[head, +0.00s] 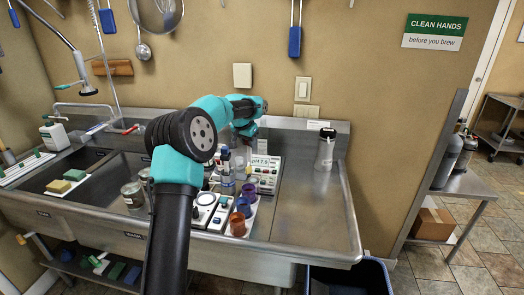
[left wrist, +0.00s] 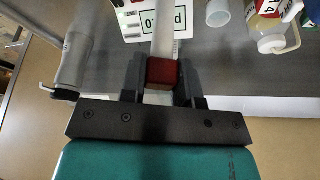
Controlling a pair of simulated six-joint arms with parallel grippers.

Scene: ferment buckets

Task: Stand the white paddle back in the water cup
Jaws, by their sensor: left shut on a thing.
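My left gripper (left wrist: 160,80) is shut on a red block at the end of a white shaft, which looks like the white paddle (left wrist: 164,35). In the left wrist view the shaft runs from the fingers toward the top edge, and its far end is out of frame. In the head view my left gripper (head: 246,130) is above the back of the sink counter, and the paddle is hard to make out. A white, open-topped cup (left wrist: 217,12), possibly the water cup, is beside the shaft and apart from it. My right gripper is not in view.
A meter with a pH display (head: 262,161) stands below the gripper. The right counter (head: 310,215) is clear.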

